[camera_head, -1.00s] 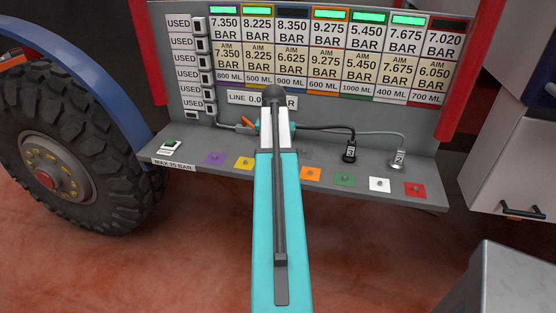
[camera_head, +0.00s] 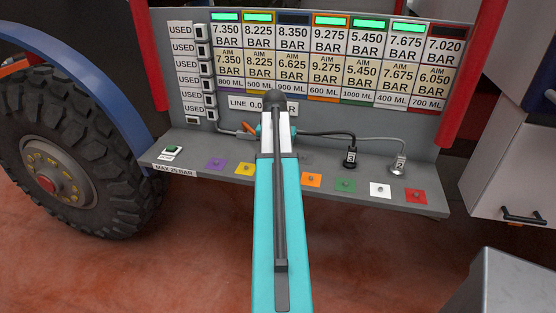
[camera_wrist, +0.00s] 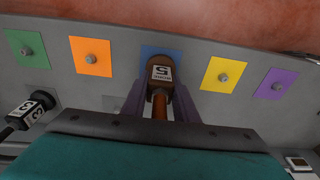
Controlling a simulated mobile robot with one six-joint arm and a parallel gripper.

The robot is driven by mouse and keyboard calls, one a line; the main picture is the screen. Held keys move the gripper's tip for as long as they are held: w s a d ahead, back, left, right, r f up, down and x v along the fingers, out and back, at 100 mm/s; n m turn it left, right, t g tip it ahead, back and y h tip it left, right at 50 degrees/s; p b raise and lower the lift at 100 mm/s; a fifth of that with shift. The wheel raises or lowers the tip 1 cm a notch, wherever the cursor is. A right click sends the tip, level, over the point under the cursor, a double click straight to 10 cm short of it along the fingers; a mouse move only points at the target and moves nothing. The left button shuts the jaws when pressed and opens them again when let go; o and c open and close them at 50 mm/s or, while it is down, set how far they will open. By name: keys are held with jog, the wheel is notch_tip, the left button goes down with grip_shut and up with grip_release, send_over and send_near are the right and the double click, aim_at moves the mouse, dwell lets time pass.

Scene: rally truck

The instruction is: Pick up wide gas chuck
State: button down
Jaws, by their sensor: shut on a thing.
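A brown gas chuck (camera_wrist: 159,86) with a white label showing a 5 sits upright in the middle of the wrist view, in front of a blue square (camera_wrist: 150,50). An orange hose (camera_wrist: 160,108) runs from it toward me. My gripper (camera_wrist: 160,98) is shut on this chuck, with one dark finger on each side. In the head view my gripper (camera_head: 276,120) is at the back of the grey shelf and my arm hides most of the chuck. I cannot tell whether the chuck still touches the shelf.
A black chuck (camera_head: 350,158) and a silver chuck (camera_head: 398,164) stand to the right on the grey shelf (camera_head: 440,206). Coloured squares with small studs line its front. The gauge panel (camera_head: 262,103) rises close behind my gripper. A large wheel (camera_head: 70,150) is at left.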

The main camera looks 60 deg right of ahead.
jog(key=shift+r+p, duration=0.95)
jog(key=shift+r, duration=0.5)
jog(key=shift+a+r, duration=0.1)
jog(key=shift+r, duration=0.1)
jog(key=shift+s+a+f, duration=0.1)
jog(key=shift+s+a, duration=0.15)
jog(key=shift+a, duration=0.2)
jog(key=s+a+r, duration=0.1)
jog(key=s+a, duration=0.4)
jog(key=a, duration=0.8)
jog(key=shift+s+r, duration=0.15)
jog(key=shift+s, duration=0.05)
jog(key=shift+a+r, duration=0.1)
jog(key=shift+a, duration=0.05)
